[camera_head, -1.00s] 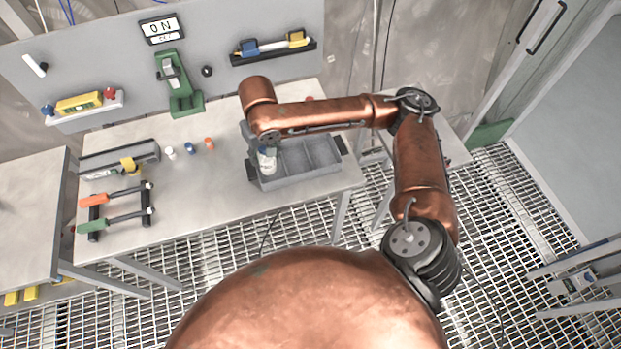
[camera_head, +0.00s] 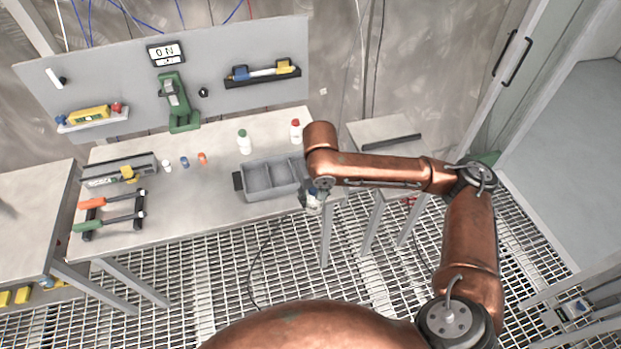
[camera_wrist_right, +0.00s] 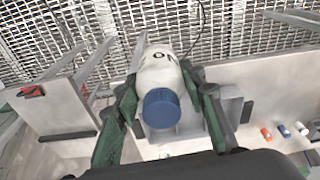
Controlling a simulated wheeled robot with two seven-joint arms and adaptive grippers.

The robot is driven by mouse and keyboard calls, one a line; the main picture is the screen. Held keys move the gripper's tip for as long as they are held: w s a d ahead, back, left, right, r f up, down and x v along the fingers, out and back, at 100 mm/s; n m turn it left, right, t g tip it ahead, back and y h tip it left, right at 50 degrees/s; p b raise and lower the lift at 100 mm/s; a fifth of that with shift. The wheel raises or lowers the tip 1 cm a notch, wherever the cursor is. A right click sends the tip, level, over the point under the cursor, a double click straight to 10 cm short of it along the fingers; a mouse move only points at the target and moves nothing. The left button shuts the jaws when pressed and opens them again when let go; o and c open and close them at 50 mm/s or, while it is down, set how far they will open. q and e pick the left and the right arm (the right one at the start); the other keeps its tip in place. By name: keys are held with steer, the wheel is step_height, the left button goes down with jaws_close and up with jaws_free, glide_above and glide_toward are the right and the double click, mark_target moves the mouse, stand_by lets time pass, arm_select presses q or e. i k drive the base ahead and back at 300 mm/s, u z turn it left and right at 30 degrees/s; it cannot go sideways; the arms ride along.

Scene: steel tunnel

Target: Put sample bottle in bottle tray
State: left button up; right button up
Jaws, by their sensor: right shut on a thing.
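The sample bottle (camera_wrist_right: 160,82) is white with a blue cap and dark lettering. In the wrist view it sits between the green fingers of my right gripper (camera_wrist_right: 163,105), which is shut on it. In the head view my right gripper (camera_head: 314,192) and the bottle (camera_head: 313,200) are at the right end of the grey bottle tray (camera_head: 270,195), near the table's front edge. The tray has open compartments, and the ones in sight look empty. The arm hides part of its right end. In the wrist view the tray is partly hidden behind the bottle. My left gripper is out of view.
A green-capped bottle (camera_head: 244,142) and a red-capped bottle (camera_head: 295,132) stand on the table behind the tray. Small white, blue and orange items (camera_head: 202,158) lie to its left. A rack with orange and green handled tools (camera_head: 110,212) is at the left.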

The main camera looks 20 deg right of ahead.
mark_target(257, 184)
steer(key=z, duration=1.55)
steer(key=i, duration=1.4)
